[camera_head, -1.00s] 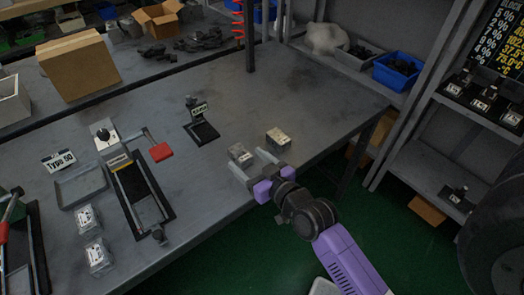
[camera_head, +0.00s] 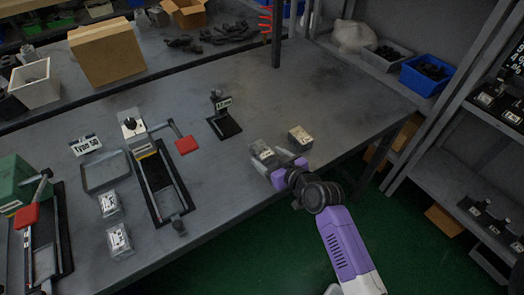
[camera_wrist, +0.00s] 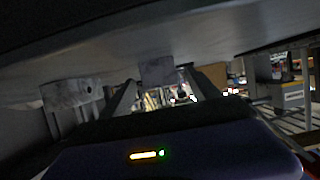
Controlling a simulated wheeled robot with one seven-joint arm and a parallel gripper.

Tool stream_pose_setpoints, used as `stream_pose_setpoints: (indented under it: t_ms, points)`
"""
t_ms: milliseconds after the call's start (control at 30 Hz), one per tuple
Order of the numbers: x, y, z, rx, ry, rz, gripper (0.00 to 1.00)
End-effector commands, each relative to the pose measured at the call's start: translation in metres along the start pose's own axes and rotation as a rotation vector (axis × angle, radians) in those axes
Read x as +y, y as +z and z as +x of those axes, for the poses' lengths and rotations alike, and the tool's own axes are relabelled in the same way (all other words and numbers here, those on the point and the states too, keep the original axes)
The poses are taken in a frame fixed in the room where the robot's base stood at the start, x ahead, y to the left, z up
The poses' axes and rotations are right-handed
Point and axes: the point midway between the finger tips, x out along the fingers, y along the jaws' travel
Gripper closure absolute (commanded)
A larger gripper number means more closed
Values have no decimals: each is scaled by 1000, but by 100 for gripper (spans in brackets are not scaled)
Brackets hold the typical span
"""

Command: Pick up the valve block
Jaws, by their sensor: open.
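Two small metallic valve blocks lie near the table's right front edge: a left one (camera_head: 263,152) and a right one (camera_head: 300,138). My gripper (camera_head: 276,164) is open, low at the table edge, with its fingers at the near side of the left block. The fingertips are partly hidden, so I cannot tell whether they straddle that block. In the wrist view, one grey block (camera_wrist: 156,70) shows between the open fingers, and another block (camera_wrist: 72,95) shows outside the finger on the left. Two more valve blocks (camera_head: 108,203) (camera_head: 119,238) lie at the table's left front.
A black stand with a label (camera_head: 222,118) is left of the blocks. A red-handled clamp fixture (camera_head: 160,185) and a grey tray (camera_head: 100,184) stand farther left. A shelf (camera_head: 480,160) is at the right. The table behind the blocks is clear.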

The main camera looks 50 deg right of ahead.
Motion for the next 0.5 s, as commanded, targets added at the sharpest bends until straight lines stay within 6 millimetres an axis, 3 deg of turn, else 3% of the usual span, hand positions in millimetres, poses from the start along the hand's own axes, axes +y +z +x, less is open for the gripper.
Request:
stream_pose_setpoints:
  t_ms: [167, 433, 500]
  points:
    - [0, -1, 20, 0, 0, 0, 29]
    - [0, 0, 22, 0, 0, 0, 29]
    - [0, 0, 22, 0, 0, 0, 41]
